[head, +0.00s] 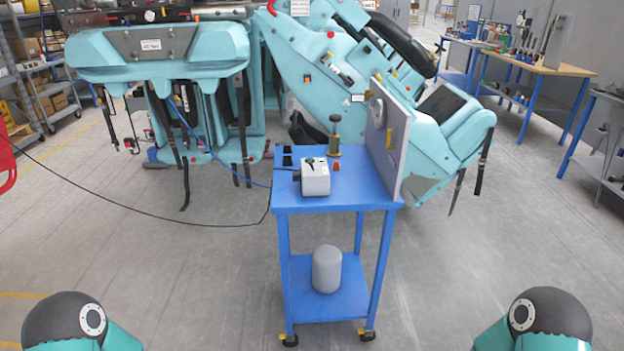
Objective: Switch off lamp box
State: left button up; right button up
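A small white-grey box (315,178) stands on the top of a blue cart (335,206) in front of me; I take it to be the lamp box. Its top has a dark green or black part and small dark details, too small to read. A black part sticks out of its left side. I cannot tell how its switch is set. Only rounded dark and teal parts of my own arms show in the bottom corners. Neither gripper is in view, and nothing of mine touches the box.
A brass-coloured post (334,140), a small orange-red piece (336,167) and an upright grey panel (388,140) share the cart top. A grey cylinder (326,270) stands on the lower shelf. A teal coaster train (160,55) is behind. The floor between me and the cart is clear.

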aim_at(317, 182)
jog(key=u, duration=0.1)
jog(key=i, duration=1.1)
jog(key=z, duration=0.65)
